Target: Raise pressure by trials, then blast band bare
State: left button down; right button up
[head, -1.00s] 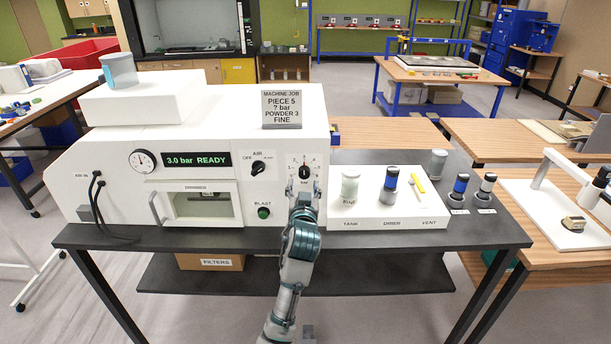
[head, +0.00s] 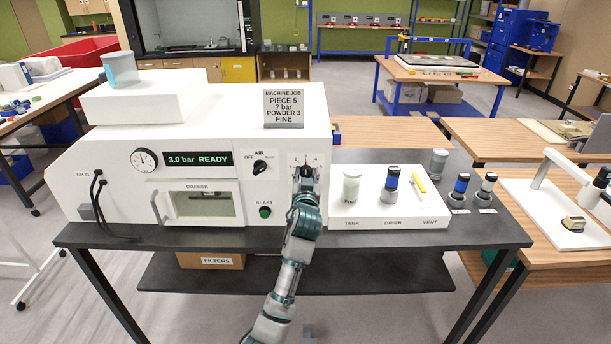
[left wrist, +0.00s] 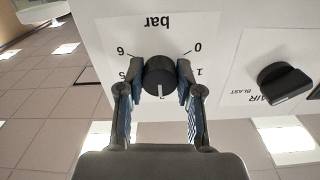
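The white blasting cabinet (head: 110,185) has a display (head: 198,159) reading "3.0 bar READY". Its round gauge (head: 144,160) is left of the display. My left gripper (head: 305,184) is at the black bar knob, which shows best in the left wrist view (left wrist: 160,76). Its two fingers sit against both sides of the knob, seemingly shut on it. The knob's white mark points to the middle of the scale, whose figure there is partly hidden. The green BLAST button (head: 265,212) and AIR knob (head: 260,167) are to the left. The job card (head: 284,106) reads "PIECE 5, ? bar, POWDER 3, FINE". My right gripper is not in view.

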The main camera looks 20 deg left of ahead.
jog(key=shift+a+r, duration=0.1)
pick_arm(q)
jog(key=m+p, duration=0.2)
jog(key=p, duration=0.1)
jog(key=shift+r+m+p, duration=0.2)
jog(key=shift+m+p, duration=0.1)
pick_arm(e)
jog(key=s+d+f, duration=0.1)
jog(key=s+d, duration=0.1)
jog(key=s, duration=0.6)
pick_arm(q)
jog(key=shift+m+p, duration=0.8)
jog(key=shift+p, duration=0.05)
jog(key=shift+m+p, duration=1)
jog(key=shift+f+m+p, duration=0.2)
jog(key=shift+m+p, duration=0.5)
jog(key=shift+m, duration=0.1)
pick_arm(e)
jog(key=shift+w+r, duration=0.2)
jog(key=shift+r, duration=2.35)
pick_arm(q)
jog(key=shift+f, duration=0.1)
jog(key=c, duration=0.8)
grip_release()
jog(key=shift+d, duration=0.1)
jog(key=shift+o, duration=0.2)
